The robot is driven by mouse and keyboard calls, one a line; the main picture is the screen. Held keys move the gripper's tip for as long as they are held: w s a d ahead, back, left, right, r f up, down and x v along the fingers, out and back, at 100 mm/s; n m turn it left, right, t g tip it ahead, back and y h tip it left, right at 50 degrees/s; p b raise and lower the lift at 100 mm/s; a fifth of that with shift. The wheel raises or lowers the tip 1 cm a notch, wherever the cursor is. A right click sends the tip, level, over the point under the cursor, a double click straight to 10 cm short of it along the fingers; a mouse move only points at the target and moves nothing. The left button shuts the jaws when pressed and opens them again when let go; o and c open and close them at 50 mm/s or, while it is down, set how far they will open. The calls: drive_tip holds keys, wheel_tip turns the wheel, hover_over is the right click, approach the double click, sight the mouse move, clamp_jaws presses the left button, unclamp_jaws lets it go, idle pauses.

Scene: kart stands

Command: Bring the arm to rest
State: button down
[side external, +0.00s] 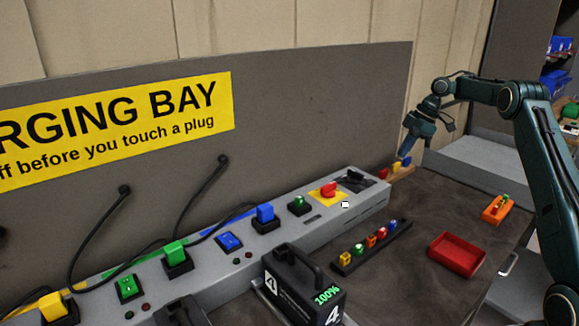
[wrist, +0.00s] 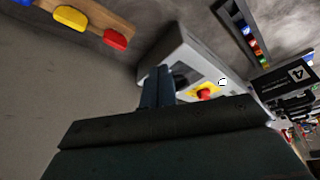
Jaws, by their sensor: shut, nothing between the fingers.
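My gripper (side external: 402,153) hangs from the dark teal arm at the right of the side view, above the far end of the bench. Its fingers are together and hold nothing. It is close to a small wooden block with coloured pieces (side external: 400,170), but I cannot tell the exact gap. In the wrist view my shut fingers (wrist: 158,88) point toward the end of the grey charging box. That box (side external: 345,205) carries a red rotary switch (side external: 328,188) on a yellow plate.
A black strip with several coloured pieces (side external: 370,241), a red tray (side external: 457,255) and an orange holder (side external: 497,209) lie on the bench. A black battery marked 4 (side external: 295,290) stands in front of the charging box. The dark back panel (side external: 330,110) rises behind the box.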

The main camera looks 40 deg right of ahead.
drive_tip(key=shift+r, duration=0.1)
drive_tip(key=s+a+r+m+h, duration=0.1)
drive_tip(key=s+a+r+m, duration=0.25)
drive_tip(key=a+r, duration=1.15)
drive_tip(key=s+a+r+m+t+h, duration=0.1)
drive_tip(key=s+a+r+m+t, duration=0.15)
drive_tip(key=s+a, duration=0.9)
drive_tip(key=s+a+f+m, duration=0.2)
drive_tip(key=s+a+f, duration=0.1)
drive_tip(key=s, duration=0.5)
drive_tip(key=s+a+f+m+h, duration=0.1)
drive_tip(key=s+a+f+m, duration=0.1)
drive_tip(key=s, duration=0.6)
drive_tip(key=shift+s+a+f, duration=0.35)
drive_tip(key=shift+a+f, duration=0.15)
drive_tip(key=shift+f, duration=0.45)
